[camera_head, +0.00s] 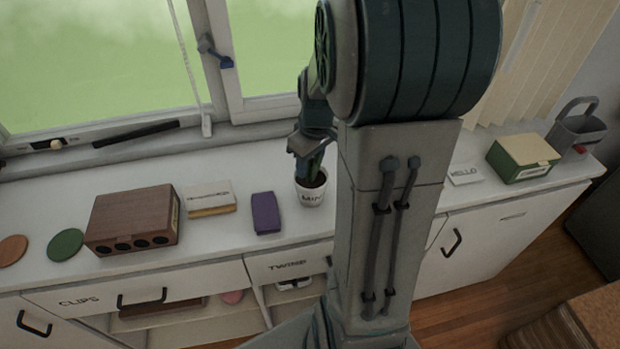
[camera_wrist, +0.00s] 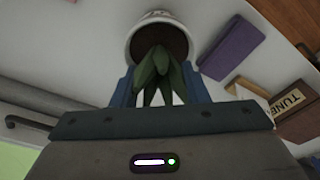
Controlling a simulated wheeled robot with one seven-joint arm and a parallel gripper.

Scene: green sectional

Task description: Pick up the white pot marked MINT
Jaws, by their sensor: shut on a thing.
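The white pot marked MINT (camera_head: 311,197) stands on the white counter below the window, with dark soil and a green plant in it. In the wrist view the pot (camera_wrist: 132,50) shows its rim and soil beyond the fingers. My gripper (camera_head: 309,165) is over the pot from above. Its blue fingers are shut on the green leaves (camera_wrist: 158,72) just above the soil. The pot appears upright, with its base at the counter top; whether it is lifted slightly I cannot tell. My arm hides the counter just right of the pot.
A purple block (camera_head: 266,213) lies just left of the pot. Further left are a small box (camera_head: 209,198), a brown box with round holes (camera_head: 133,220) and two coasters. At right are a HELLO card (camera_head: 465,175), a green box (camera_head: 522,158) and a grey caddy (camera_head: 577,132).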

